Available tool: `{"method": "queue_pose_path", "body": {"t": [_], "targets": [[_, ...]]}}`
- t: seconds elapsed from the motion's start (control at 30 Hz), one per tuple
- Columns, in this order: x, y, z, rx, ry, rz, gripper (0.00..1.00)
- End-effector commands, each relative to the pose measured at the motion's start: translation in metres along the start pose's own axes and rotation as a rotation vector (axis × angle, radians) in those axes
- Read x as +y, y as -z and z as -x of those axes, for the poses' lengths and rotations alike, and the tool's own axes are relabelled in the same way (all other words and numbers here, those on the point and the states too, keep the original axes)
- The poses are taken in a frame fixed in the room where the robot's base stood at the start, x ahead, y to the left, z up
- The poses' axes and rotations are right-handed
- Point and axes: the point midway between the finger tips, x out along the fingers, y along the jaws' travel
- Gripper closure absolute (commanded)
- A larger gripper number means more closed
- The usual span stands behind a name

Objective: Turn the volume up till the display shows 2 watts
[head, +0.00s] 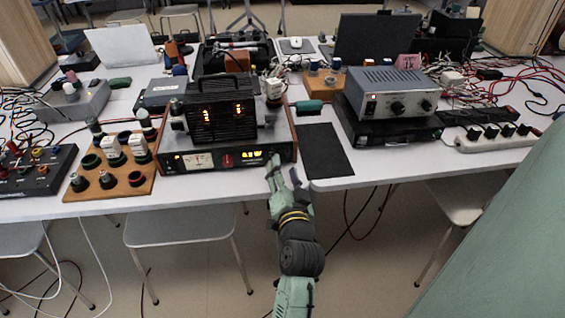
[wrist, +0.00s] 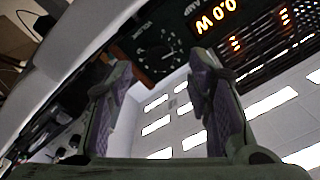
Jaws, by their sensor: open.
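The amplifier (head: 180,172) is a wide unit with a wooden case at the table's front edge. Its lit display (head: 252,155) is too small to read in the head view; in the wrist view the display (wrist: 217,16) is upside down and reads 0.0 W. A dark round volume knob (wrist: 158,50) with a "VOLUME" label shows in the wrist view. I cannot make it out in the head view. My gripper (head: 285,170) is open and empty in front of the panel's right end. In the wrist view the knob lies beyond and between its fingertips (wrist: 162,68), apparently apart from them.
A black box with glowing orange parts (head: 222,110) stands on the amplifier. A black mat (head: 326,150) lies to the right. A grey unit (head: 390,92) and a power strip (head: 490,140) are further right. A wooden board with sockets (head: 110,170) is at left.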

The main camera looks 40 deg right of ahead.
Motion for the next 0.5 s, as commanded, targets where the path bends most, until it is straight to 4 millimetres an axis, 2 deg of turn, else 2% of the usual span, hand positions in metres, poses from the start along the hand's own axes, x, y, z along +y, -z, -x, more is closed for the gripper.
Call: {"method": "queue_pose_path", "body": {"t": [0.03, 0.2, 0.5], "targets": [[0.001, -0.001, 0.010, -0.001, -0.003, 0.001, 0.54], [0.001, -0.001, 0.032, -0.002, -0.002, 0.001, 0.54], [0.000, 0.000, 0.041, -0.001, 0.000, 0.001, 0.54]]}}
